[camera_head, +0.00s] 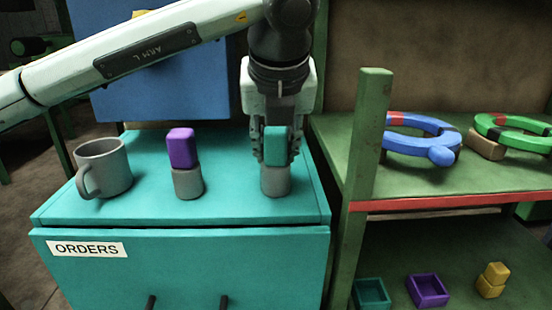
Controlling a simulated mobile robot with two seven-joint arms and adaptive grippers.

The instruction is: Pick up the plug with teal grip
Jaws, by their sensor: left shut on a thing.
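The plug with teal grip (275,146) stands upright at the right of the teal cabinet top (232,205), its teal block above a grey round base (275,181). My left gripper (275,140) comes down from above with its fingers on either side of the teal grip, shut on it. The base looks to be on or very near the cabinet top; I cannot tell if there is a gap. A similar plug with purple grip (181,148) stands to the left on its grey base. My right gripper is not in view.
A grey mug (104,168) stands at the cabinet's left. A green post (366,140) and shelf (430,175) adjoin on the right, with a blue ring (420,143) and a green ring (515,130).

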